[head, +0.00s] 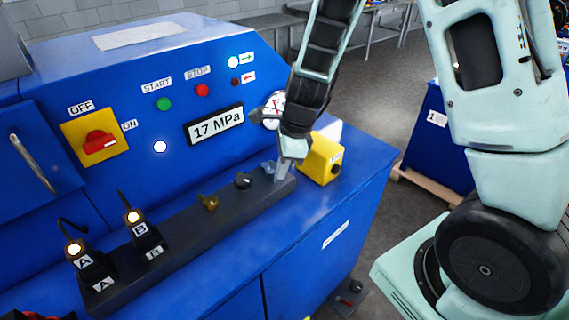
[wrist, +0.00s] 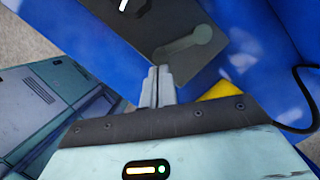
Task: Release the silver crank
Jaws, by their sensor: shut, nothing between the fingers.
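The silver crank (wrist: 190,44) lies on the right end of the dark bar (wrist: 165,20) in the wrist view, a flat grey lever with a rounded end. In the head view the crank (head: 267,168) is small and partly hidden beside my fingers. My gripper (wrist: 157,72) is shut, its fingers pressed together with nothing between them. In the wrist view the fingertips are close to the crank's near end; I cannot tell whether they touch it. In the head view my gripper (head: 283,172) points down at the bar's right end.
A yellow box (head: 321,158) with a black button stands just right of my gripper. Along the bar are a dark knob (head: 243,181), a brass piece (head: 208,203) and black units marked B (head: 146,238) and A (head: 90,264). The blue panel (head: 130,70) rises behind.

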